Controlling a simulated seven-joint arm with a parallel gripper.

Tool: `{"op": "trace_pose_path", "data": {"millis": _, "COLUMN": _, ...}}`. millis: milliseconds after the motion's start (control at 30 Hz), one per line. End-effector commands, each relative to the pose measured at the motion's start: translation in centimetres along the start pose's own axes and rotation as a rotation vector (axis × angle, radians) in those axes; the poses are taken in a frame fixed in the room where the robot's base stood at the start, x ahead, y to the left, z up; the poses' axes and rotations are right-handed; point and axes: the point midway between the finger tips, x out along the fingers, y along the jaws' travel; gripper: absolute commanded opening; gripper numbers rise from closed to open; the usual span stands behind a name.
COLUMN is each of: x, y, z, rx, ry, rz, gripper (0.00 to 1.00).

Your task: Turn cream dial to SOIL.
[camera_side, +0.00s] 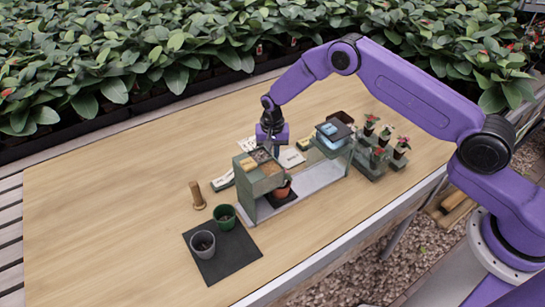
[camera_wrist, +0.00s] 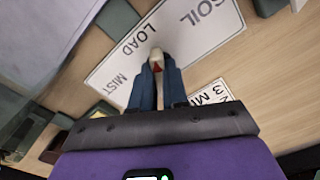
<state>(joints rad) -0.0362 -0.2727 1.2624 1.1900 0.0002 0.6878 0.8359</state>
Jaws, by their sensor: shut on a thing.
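The cream dial (camera_wrist: 157,54) with a small red mark stands on a white label plate (camera_wrist: 185,50) in the wrist view. The plate reads SOIL, LOAD and MIST. My gripper (camera_wrist: 158,66) is shut on the dial, with one blue finger on each side of it. The fingers hide part of the dial, so I cannot tell which word it points to. In the side view my gripper (camera_side: 276,151) reaches down behind the green planter stand (camera_side: 255,182), and the dial is hidden there.
A green pot (camera_side: 224,217) and a grey pot (camera_side: 203,244) stand on a dark mat (camera_side: 232,258). A wooden peg (camera_side: 197,196) stands left. Potted flowers (camera_side: 384,143) are at right. The left tabletop is clear.

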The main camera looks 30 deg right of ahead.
Motion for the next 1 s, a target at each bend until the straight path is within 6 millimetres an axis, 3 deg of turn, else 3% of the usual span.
{"op": "trace_pose_path", "data": {"millis": 167, "x": 0.26, "y": 0.08, "z": 0.18, "rx": 0.073, "ry": -0.003, "rz": 0.003, "gripper": 0.09}}
{"op": "trace_pose_path", "data": {"millis": 533, "x": 0.32, "y": 0.15, "z": 0.20, "rx": 0.476, "ry": -0.003, "rz": 0.005, "gripper": 0.09}}
{"op": "trace_pose_path", "data": {"millis": 833, "x": 0.35, "y": 0.14, "z": 0.25, "rx": 0.522, "ry": -0.004, "rz": 0.006, "gripper": 0.09}}
{"op": "trace_pose_path", "data": {"millis": 1000, "x": 0.29, "y": 0.12, "z": 0.21, "rx": 0.520, "ry": -0.003, "rz": 0.005, "gripper": 0.66}}
